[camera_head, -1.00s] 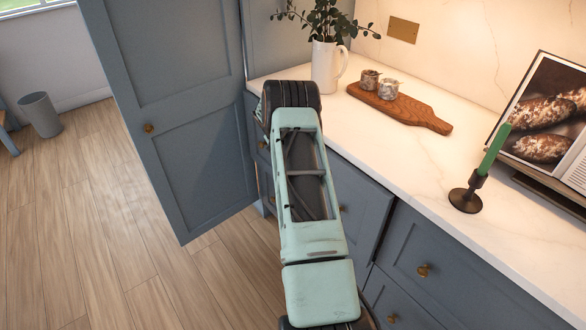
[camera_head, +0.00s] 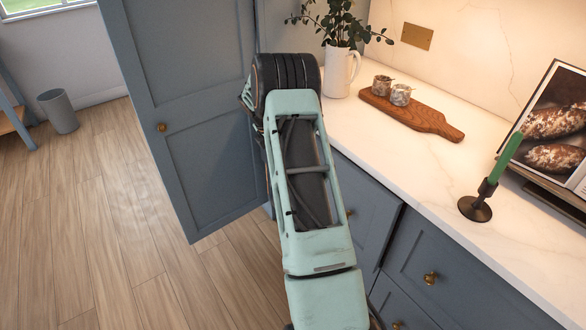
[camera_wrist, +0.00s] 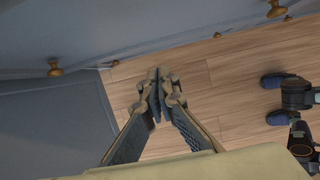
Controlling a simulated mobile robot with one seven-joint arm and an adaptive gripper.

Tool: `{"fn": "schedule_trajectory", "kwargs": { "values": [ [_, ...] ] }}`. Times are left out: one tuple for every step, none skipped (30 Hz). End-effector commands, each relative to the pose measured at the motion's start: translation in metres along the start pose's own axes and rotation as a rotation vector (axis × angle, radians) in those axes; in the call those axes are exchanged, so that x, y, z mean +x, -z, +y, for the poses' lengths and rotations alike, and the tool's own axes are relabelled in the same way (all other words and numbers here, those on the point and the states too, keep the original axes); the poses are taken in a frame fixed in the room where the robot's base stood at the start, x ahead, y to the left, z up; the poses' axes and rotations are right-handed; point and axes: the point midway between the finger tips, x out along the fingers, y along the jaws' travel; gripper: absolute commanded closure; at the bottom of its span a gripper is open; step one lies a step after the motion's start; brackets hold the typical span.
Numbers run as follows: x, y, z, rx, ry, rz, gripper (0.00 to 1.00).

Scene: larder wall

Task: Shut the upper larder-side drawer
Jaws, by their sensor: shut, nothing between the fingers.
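The drawers beside the larder are mostly hidden behind my arm in the head view, so I cannot tell there how far the upper one stands out. A blue-grey front with a brass knob (camera_head: 349,213) shows just right of my arm. My gripper is hidden in the head view. In the wrist view my gripper (camera_wrist: 157,88) is shut and empty, above the wooden floor. Blue-grey fronts (camera_wrist: 150,25) run along the top of that view, with a brass knob (camera_wrist: 55,68) to the left of the fingertips. The fingertips appear apart from these fronts.
The tall larder door (camera_head: 190,110) stands open left of my arm. The marble counter (camera_head: 405,160) carries a white jug (camera_head: 340,72), a wooden board (camera_head: 420,117) with two small jars, a candle holder (camera_head: 476,207) and an open book (camera_head: 555,125). Wooden floor (camera_head: 90,220) is free at left.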

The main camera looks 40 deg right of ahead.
Motion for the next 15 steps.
{"fn": "schedule_trajectory", "kwargs": {
  "values": [
    [-0.006,0.000,0.000,-0.001,0.000,0.000,1.00],
    [-0.009,0.000,0.000,-0.001,0.000,0.000,1.00],
    [-0.011,0.001,0.000,-0.001,0.001,0.000,1.00],
    [-0.012,0.002,-0.001,-0.003,0.002,0.000,1.00],
    [-0.011,0.004,-0.002,-0.005,0.004,-0.001,1.00],
    [-0.009,0.008,-0.004,-0.011,0.008,-0.004,1.00],
    [-0.007,0.013,-0.006,-0.017,0.012,-0.008,1.00],
    [-0.003,0.020,-0.009,-0.026,0.017,-0.013,1.00],
    [0.004,0.030,-0.014,-0.039,0.026,-0.022,1.00],
    [0.009,0.038,-0.019,-0.048,0.033,-0.031,1.00],
    [0.015,0.046,-0.025,-0.060,0.040,-0.041,1.00],
    [0.024,0.057,-0.036,-0.075,0.051,-0.056,1.00],
    [0.030,0.065,-0.044,-0.086,0.059,-0.069,1.00],
    [0.036,0.072,-0.053,-0.095,0.066,-0.082,1.00],
    [0.043,0.079,-0.066,-0.105,0.075,-0.100,1.00]
  ]
}}
